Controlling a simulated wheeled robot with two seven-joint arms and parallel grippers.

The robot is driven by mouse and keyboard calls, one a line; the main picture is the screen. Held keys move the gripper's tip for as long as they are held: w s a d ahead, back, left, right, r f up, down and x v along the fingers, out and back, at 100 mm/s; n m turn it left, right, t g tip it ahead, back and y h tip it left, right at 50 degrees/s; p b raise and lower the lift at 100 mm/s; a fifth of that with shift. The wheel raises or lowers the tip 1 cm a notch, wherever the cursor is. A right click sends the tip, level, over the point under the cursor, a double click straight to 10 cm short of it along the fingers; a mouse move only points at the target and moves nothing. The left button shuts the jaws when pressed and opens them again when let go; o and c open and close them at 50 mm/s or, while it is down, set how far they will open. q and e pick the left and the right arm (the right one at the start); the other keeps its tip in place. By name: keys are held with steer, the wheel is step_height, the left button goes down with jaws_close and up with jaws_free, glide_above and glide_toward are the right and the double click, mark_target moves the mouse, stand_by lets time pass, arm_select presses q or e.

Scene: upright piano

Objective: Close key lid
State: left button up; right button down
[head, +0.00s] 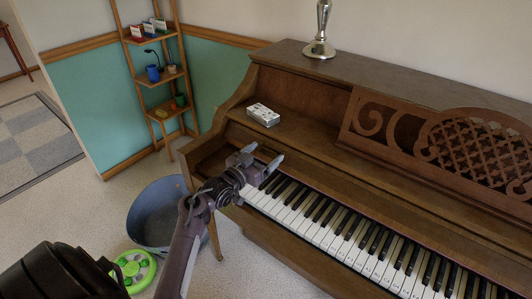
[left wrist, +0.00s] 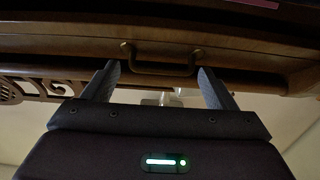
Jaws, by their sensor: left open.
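The brown upright piano (head: 300,90) has its keys (head: 330,228) uncovered, so the key lid stands open. In the left wrist view, a wooden board (left wrist: 70,45), apparently the lid's edge, carries a small bracket-shaped handle (left wrist: 160,62). My left gripper (head: 263,158) is over the left end of the keyboard, by the board above the keys. It is open; its two fingers (left wrist: 157,75) point at the board, one toward each side of the handle. I cannot tell whether they touch it. The handle is not clear in the head view. My right gripper is out of sight.
A white box (head: 263,114) lies on the piano's ledge, and a metal lamp base (head: 319,48) stands on top. A blue-grey tub (head: 160,218) and a green round object (head: 134,270) are on the floor at left. A wooden shelf (head: 160,72) stands behind.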

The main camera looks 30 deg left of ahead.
arm_select(q)
steer(key=shift+w, duration=0.5)
